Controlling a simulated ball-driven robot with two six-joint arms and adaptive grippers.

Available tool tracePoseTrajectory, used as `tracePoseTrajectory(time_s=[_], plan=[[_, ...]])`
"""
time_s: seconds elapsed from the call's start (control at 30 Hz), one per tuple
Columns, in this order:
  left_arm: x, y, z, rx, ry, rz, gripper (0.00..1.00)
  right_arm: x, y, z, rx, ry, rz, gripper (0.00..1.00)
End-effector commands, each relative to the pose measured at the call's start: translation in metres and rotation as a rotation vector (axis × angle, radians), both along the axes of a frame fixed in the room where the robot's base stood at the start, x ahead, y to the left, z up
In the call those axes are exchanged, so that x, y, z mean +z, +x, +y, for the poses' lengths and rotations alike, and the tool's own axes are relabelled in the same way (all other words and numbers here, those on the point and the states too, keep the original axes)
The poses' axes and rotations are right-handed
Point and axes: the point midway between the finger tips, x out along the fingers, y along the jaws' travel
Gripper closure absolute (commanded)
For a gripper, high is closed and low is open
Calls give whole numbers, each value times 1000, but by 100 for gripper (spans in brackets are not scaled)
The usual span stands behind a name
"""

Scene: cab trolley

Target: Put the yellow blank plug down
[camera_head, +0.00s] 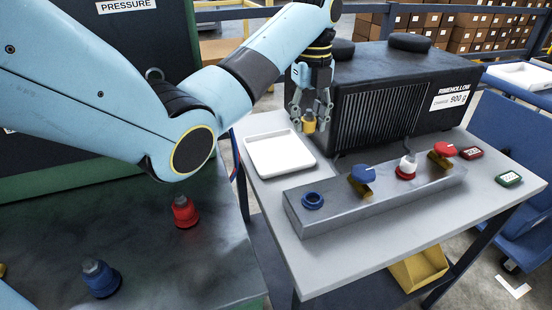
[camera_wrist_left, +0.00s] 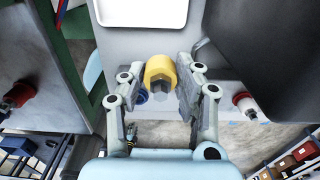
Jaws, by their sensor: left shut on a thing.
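My left gripper (camera_head: 309,117) is shut on the yellow blank plug (camera_head: 309,127) and holds it above the trolley top, in front of the black unit's left end. In the left wrist view the plug (camera_wrist_left: 159,70) sits between the two fingers of the left gripper (camera_wrist_left: 164,82), its dark grey hex end towards the camera. A white tray (camera_head: 279,155) lies empty on the trolley top, below and left of the plug. Its edge also shows at the top of the wrist view (camera_wrist_left: 142,12). My right gripper is not in view.
A metal block (camera_head: 330,211) carries a blue ring (camera_head: 312,200), brass fittings with blue (camera_head: 363,173) and red (camera_head: 445,149) handles, and a white-and-red fitting (camera_head: 407,168). The black unit (camera_head: 440,98) stands behind. Red (camera_head: 184,212) and blue (camera_head: 101,279) plugs stand on the left surface.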

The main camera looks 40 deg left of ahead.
Motion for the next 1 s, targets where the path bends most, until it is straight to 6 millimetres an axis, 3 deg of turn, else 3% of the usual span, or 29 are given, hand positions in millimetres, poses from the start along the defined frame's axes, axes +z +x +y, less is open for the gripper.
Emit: tracePoseTrajectory(time_s=[0.13, 0.5, 0.67, 1.0], plan=[[-12, -2, 21, 3, 4, 3, 100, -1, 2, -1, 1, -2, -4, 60], [-62, -12, 102, 3, 1, 2, 100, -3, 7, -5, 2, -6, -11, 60], [-70, -13, 115, 1, 1, 0, 100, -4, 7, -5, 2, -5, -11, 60], [-110, -13, 115, 0, 0, 0, 100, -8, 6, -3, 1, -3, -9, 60]])
